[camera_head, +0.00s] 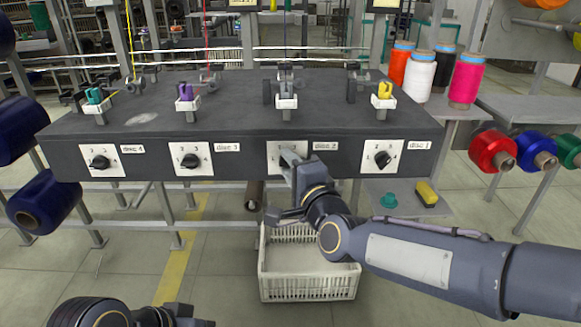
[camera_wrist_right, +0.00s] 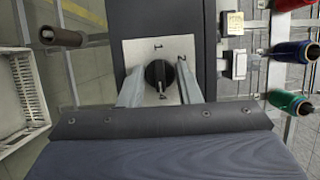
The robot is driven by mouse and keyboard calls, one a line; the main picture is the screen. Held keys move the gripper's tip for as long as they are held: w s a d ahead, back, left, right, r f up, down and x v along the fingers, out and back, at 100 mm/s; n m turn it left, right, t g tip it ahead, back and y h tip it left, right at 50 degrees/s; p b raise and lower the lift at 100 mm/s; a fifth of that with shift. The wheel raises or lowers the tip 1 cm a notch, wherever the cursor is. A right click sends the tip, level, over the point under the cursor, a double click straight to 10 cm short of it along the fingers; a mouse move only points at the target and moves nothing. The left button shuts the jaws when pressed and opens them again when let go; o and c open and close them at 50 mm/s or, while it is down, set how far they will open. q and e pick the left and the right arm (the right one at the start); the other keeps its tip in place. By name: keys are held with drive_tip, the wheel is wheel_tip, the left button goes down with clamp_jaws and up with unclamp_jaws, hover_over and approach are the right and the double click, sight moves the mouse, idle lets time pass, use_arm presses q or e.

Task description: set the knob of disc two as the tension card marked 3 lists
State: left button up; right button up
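The disc two plate (camera_head: 273,163) is on the front of the dark bench, left of its "disc 2" label (camera_head: 325,146). My right gripper (camera_head: 288,160) is in front of it and hides its knob in the head view. In the right wrist view the black round knob (camera_wrist_right: 159,75) sits on the white plate (camera_wrist_right: 160,47), with a pale mark at its lower edge. The right fingers (camera_wrist_right: 159,85) are open, one on each side of the knob, with gaps visible. My left gripper (camera_head: 187,318) is at the bottom edge, partly cut off. No card marked 3 is readable.
Knob plates for disc 4 (camera_head: 118,150), disc 3 (camera_head: 205,149) and disc 1 (camera_head: 397,147) share the bench front (camera_head: 250,170). A white crate (camera_head: 308,283) stands below. Cut-off cards (camera_head: 243,3) hang above. Coloured thread spools (camera_head: 467,80) are at the right.

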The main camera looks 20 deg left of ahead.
drive_tip(key=shift+c, duration=0.7)
drive_tip(key=shift+a+r+n+g+h+p, duration=0.2)
drive_tip(key=shift+n+h+p, duration=1)
drive_tip(key=shift+p, duration=1.95)
drive_tip(key=shift+d+f+n+g+h+p, duration=0.1)
drive_tip(key=shift+n+g+h+p, duration=0.25)
drive_tip(key=shift+n+p, duration=2.2)
drive_tip(key=shift+a+r+n+g+h+p, duration=0.15)
drive_tip(key=shift+n+h+p, duration=0.75)
drive_tip(key=shift+p, duration=2.85)
drive_tip(key=shift+d, duration=0.1)
drive_tip(key=o, duration=1)
drive_tip(key=shift+c, duration=0.2)
